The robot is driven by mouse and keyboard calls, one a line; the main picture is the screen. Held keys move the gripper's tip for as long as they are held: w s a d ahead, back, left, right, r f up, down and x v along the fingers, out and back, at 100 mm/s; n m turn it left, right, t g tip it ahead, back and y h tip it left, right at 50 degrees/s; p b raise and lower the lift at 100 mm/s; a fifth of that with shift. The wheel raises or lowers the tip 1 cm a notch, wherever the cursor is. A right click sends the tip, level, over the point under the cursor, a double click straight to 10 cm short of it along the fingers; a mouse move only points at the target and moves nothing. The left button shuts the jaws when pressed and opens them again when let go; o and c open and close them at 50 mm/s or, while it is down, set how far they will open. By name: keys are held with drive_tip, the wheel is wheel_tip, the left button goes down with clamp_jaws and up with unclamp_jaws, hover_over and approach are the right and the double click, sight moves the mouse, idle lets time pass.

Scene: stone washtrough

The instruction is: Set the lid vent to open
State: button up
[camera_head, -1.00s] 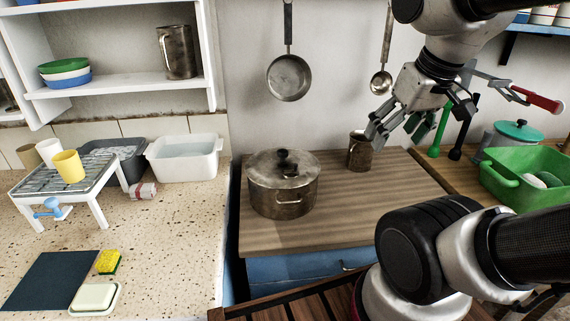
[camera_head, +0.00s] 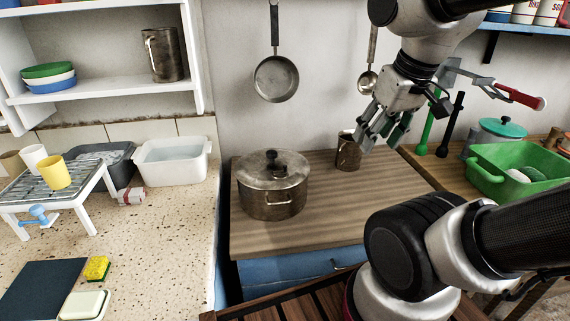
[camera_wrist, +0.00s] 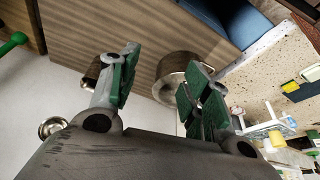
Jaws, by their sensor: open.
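A metal pot (camera_head: 272,199) with a lid (camera_head: 273,168) stands on the wooden worktop. The lid is on the pot and has a dark knob at its middle; the vent is too small to make out. My gripper (camera_head: 378,138) is open and empty, up and to the right of the pot, close to a small metal mug in the picture. In the wrist view my gripper (camera_wrist: 155,88) shows its two green-padded fingers spread apart. There the pot (camera_wrist: 172,85) lies beyond the fingers, partly hidden by the right one.
The metal mug (camera_head: 348,152) stands on the worktop (camera_head: 330,220) behind and right of the pot. A pan (camera_head: 276,78) and a ladle (camera_head: 367,80) hang on the wall. A green basin (camera_head: 495,175) is at the right. The worktop's front is clear.

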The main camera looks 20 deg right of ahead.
sight(285, 165)
drive_tip(key=w+a+f+n+g, duration=0.1)
drive_tip(key=w+a+f+n, duration=0.1)
drive_tip(key=w, duration=0.3)
drive_tip(key=w+a+f+n+g, duration=0.2)
drive_tip(key=w+a+f, duration=0.1)
drive_tip(key=w+a, duration=0.2)
drive_tip(key=w+a+f+n+g, duration=0.1)
drive_tip(key=w+a+f+n, duration=0.1)
drive_tip(key=w, duration=0.3)
drive_tip(key=shift+a+f+n+g, duration=0.15)
drive_tip(key=shift+a+f+n, duration=0.1)
drive_tip(key=shift+a, duration=0.2)
drive_tip(key=shift+a+f+n+g, duration=0.15)
drive_tip(key=shift+a+n, duration=0.1)
drive_tip(key=shift+a, duration=0.2)
drive_tip(key=shift+c, duration=0.6)
drive_tip(key=w+n, duration=0.1)
drive_tip(key=w+a+n, duration=0.1)
drive_tip(key=w, duration=0.1)
drive_tip(key=shift+w+a+r+n, duration=0.3)
drive_tip(key=shift+w+a+n, duration=0.05)
drive_tip(key=shift+w+n, duration=0.05)
drive_tip(key=shift+s+r+n, duration=0.1)
drive_tip(key=shift+r+n, duration=0.05)
drive_tip(key=shift+n, duration=0.25)
drive_tip(key=shift+f+n, duration=0.3)
drive_tip(key=shift+f, duration=0.25)
wheel_tip(285, 165, down, 7)
drive_tip(key=shift+r, duration=0.1)
clamp_jaws()
